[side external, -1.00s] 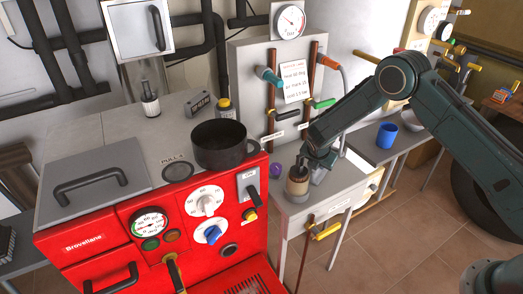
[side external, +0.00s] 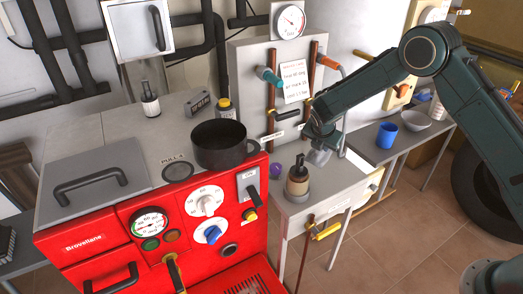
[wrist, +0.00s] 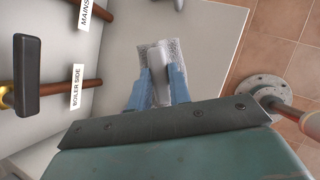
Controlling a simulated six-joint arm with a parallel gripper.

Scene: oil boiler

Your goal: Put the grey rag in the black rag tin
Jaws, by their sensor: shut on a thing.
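My gripper (side external: 322,141) is over the back part of the small side table, shut on the grey rag (side external: 318,157). In the wrist view the blue fingers of my gripper (wrist: 160,80) press on both sides of the pale grey rag (wrist: 160,50), which sticks out beyond them. I cannot tell whether the rag touches the tabletop. A black, round, open container (side external: 220,145) stands on the red boiler's top, left of my gripper. It looks like a pot, and I cannot tell if it is the rag tin. Its inside bottom is hidden.
Pipes with valve handles (side external: 270,77) rise behind. A blue cup (side external: 387,135) and grey bowl (side external: 416,120) stand on the right-hand table.

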